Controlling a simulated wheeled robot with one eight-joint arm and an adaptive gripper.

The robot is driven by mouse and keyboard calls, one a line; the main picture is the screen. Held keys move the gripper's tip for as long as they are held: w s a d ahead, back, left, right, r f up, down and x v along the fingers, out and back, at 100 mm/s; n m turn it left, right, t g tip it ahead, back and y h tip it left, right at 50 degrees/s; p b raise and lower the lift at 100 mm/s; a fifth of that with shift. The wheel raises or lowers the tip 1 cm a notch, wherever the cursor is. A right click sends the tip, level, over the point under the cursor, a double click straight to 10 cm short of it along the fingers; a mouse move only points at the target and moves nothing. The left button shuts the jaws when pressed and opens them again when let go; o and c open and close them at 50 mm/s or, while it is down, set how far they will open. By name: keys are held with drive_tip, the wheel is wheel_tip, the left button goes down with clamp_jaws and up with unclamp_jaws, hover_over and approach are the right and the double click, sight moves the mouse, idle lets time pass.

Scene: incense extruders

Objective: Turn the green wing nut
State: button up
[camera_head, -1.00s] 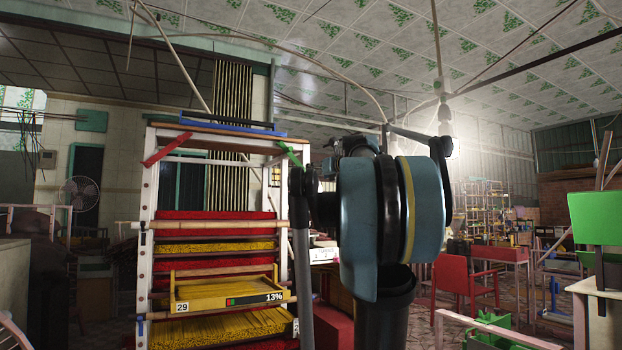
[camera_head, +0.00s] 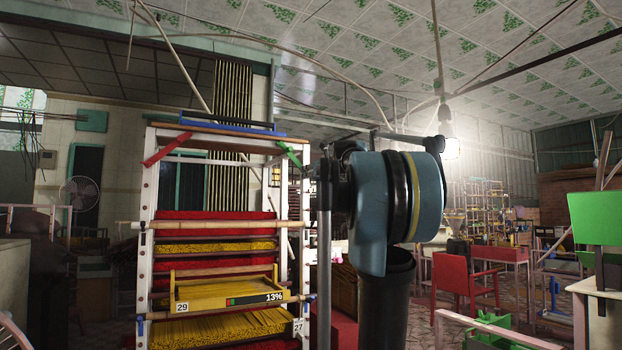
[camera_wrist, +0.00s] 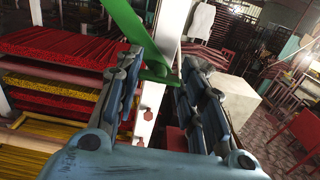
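The green wing nut (camera_head: 288,153) sits at the top of the rack's right front post, as a slanted bar in the head view. In the wrist view the green wing nut (camera_wrist: 128,22) runs from the upper left down to the post, with its lower end close to the fingertips. My gripper (camera_wrist: 163,58) is open, one finger on each side of the white post in the picture. The left finger overlaps part of the nut's lower end. I cannot tell whether either finger touches it. My own arm hides the gripper in the head view.
The white rack (camera_head: 148,190) holds trays of red and yellow incense sticks. A red bar (camera_head: 167,149) is on its left post. A pale block (camera_wrist: 238,98) stands beyond the right finger.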

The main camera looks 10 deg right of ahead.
drive_tip(key=shift+c, duration=0.8)
drive_tip(key=n, duration=1.4)
drive_tip(key=shift+s+a+f+n, duration=0.1)
drive_tip(key=shift+a+f+n, duration=0.05)
drive_tip(key=shift+n, duration=0.25)
drive_tip(key=shift+o, duration=0.2)
drive_tip(key=shift+n, duration=2.3)
drive_tip(key=shift+f, duration=0.1)
